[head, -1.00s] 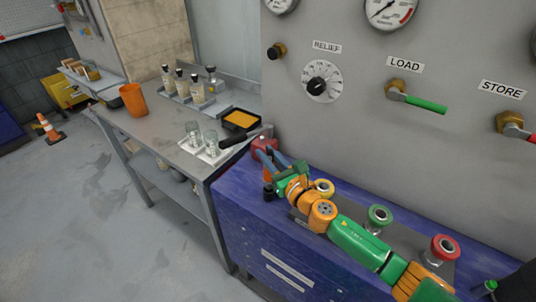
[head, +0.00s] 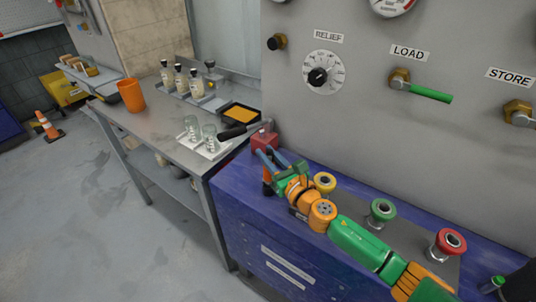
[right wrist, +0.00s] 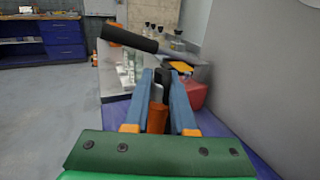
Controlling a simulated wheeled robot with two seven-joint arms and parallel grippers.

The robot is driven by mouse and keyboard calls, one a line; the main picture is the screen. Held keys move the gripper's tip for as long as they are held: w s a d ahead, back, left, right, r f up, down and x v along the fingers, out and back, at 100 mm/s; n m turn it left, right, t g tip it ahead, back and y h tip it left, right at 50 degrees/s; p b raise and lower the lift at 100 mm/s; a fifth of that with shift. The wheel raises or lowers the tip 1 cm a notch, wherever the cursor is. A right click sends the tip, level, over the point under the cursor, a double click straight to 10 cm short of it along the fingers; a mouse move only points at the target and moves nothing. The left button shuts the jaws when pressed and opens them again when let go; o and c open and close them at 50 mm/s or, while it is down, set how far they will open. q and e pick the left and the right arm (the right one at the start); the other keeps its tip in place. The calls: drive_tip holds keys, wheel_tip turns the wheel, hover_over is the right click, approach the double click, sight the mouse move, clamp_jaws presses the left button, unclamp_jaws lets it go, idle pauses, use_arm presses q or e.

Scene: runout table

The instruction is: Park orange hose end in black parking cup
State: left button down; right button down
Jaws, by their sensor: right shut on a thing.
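My right gripper (head: 273,158) reaches over the left end of the blue bench. It is shut on the orange hose end (right wrist: 157,118), which shows as an orange cylinder with a dark top between the blue fingers in the right wrist view. In the head view the orange hose end (head: 267,188) shows just below the fingers, partly hidden by them. I cannot clearly make out the black parking cup. Whether the hose end touches anything below is hidden. My left gripper is not in view.
A red block (head: 263,139) with a black-gripped lever (head: 238,131) stands right behind the fingers. Yellow (head: 325,182), green (head: 382,210) and red (head: 450,241) ringed fittings line the blue bench (head: 240,225). The grey panel (head: 350,120) rises behind. A steel table (head: 165,135) holds glasses and bottles.

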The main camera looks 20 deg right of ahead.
drive_tip(key=shift+f+b, duration=0.6)
drive_tip(key=shift+f, duration=0.05)
drive_tip(key=c, duration=0.7)
unclamp_jaws()
drive_tip(key=shift+o, duration=0.2)
drive_tip(key=v, duration=0.7)
drive_tip(key=shift+b, duration=0.35)
drive_tip(key=shift+s, duration=0.1)
